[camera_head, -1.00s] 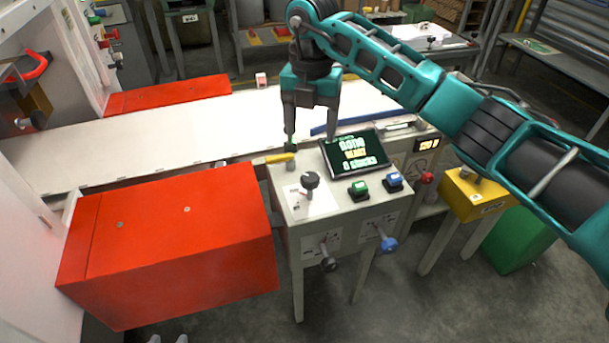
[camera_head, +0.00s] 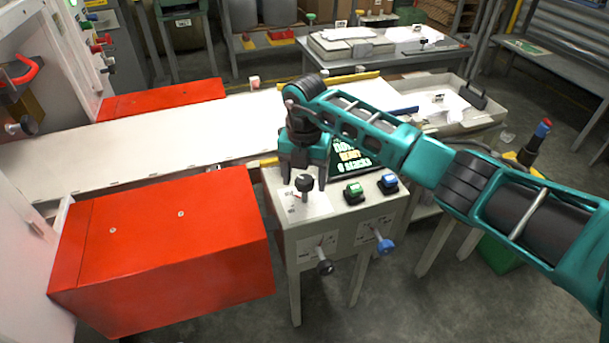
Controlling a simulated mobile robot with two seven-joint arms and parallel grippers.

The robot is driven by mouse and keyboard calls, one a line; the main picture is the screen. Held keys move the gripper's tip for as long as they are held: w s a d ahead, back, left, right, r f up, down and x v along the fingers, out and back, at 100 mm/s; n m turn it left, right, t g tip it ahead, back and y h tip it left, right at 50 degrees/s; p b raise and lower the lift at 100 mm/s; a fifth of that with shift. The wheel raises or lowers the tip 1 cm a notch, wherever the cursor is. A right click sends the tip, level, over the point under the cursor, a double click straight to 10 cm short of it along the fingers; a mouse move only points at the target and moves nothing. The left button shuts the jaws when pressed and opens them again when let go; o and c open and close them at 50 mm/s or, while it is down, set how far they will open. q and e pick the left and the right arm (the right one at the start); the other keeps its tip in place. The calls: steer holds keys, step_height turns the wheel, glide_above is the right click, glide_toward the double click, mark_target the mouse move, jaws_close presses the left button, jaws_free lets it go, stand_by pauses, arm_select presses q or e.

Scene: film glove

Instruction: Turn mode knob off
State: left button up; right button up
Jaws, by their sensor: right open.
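A black knob (camera_head: 304,184) stands on a white label on top of the grey control box (camera_head: 375,208). I take it for the mode knob; its label is too small to read. My right gripper (camera_head: 304,183) points down over the knob, open, with one finger to its left and one to its right in the picture. I cannot tell whether the fingers touch it. My right arm hides part of the display screen (camera_head: 354,158). My left gripper is not in view.
A green button (camera_head: 353,190) and a blue button (camera_head: 388,181) sit right of the knob. A black knob (camera_head: 325,267) and a blue knob (camera_head: 385,246) stick out of the box's front. A big red housing (camera_head: 165,245) stands close on the left, and a pale conveyor (camera_head: 150,140) runs behind.

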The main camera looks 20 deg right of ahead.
steer(key=shift+c, duration=0.4)
steer(key=c, duration=1)
steer(key=shift+n, duration=0.4)
steer(key=n+b, duration=0.1)
steer(key=n, duration=0.2)
steer(key=shift+d+n, duration=0.1)
steer(key=shift+n, duration=0.3)
steer(key=n+b, duration=0.1)
steer(key=n, duration=0.2)
steer(key=shift+n, duration=0.3)
steer(key=shift+n+b, duration=0.35)
steer(key=shift+n, duration=0.65)
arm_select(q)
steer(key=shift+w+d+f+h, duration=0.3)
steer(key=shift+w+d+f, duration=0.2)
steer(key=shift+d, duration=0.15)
arm_select(e)
steer(key=shift+n, duration=0.8)
steer(key=shift+r, duration=0.1)
